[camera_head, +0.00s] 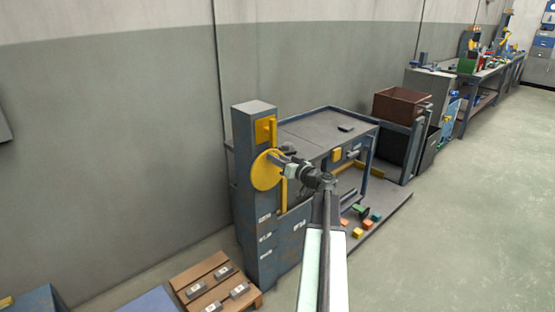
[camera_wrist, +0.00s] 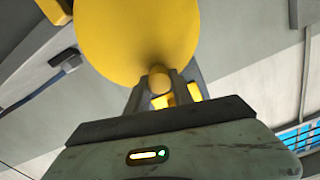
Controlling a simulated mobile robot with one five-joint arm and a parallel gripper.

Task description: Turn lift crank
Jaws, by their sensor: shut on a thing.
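The lift crank shows as a yellow disc (camera_head: 264,171) on the side of a blue-grey column (camera_head: 252,112). In the wrist view the yellow disc (camera_wrist: 135,35) fills the upper middle, with a round yellow crank handle (camera_wrist: 159,79) at its lower edge. My gripper (camera_head: 277,160) reaches the disc from the right. In the wrist view my gripper (camera_wrist: 158,88) has its two fingers on either side of the handle, shut on it. The far side of the disc and its mounting are hidden.
A grey-topped workbench (camera_head: 318,128) stands right behind the column, with a brown bin (camera_head: 402,104) beyond. Small coloured blocks (camera_head: 358,232) lie on a low platform. A wooden pallet (camera_head: 250,297) with grey weights sits at the front. The floor at right is clear.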

